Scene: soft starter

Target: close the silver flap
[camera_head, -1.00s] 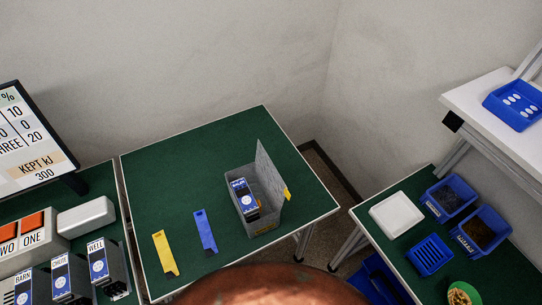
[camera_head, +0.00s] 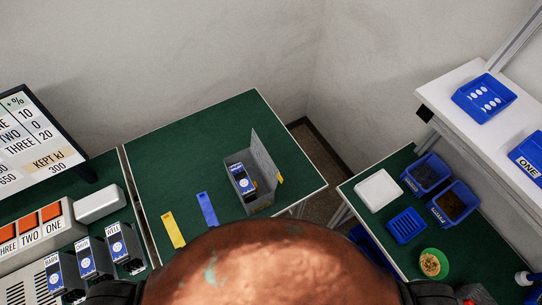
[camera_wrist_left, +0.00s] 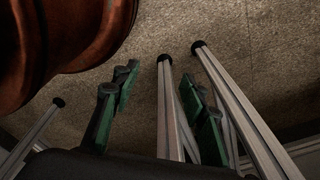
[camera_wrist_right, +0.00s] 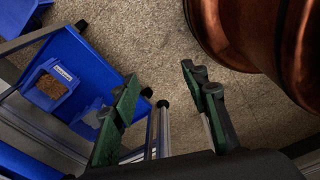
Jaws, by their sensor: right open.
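The silver flap (camera_head: 264,158) stands upright along the right side of an open grey box (camera_head: 259,205) on the green table, with a yellow tab (camera_head: 280,178) at its lower right edge. A dark device with a blue and white label (camera_head: 242,181) sits inside the box. Neither gripper shows in the head view. In the left wrist view my left gripper (camera_wrist_left: 160,95) has its green fingers spread, with nothing between them but floor and table legs. In the right wrist view my right gripper (camera_wrist_right: 160,85) is open and empty, away from the box.
A yellow strip (camera_head: 173,230) and a blue strip (camera_head: 207,209) lie left of the box. A side table at right holds a white tray (camera_head: 378,190) and blue bins (camera_head: 427,173). Table legs (camera_wrist_left: 240,110) stand near my left gripper, and a blue bin (camera_wrist_right: 52,85) near my right.

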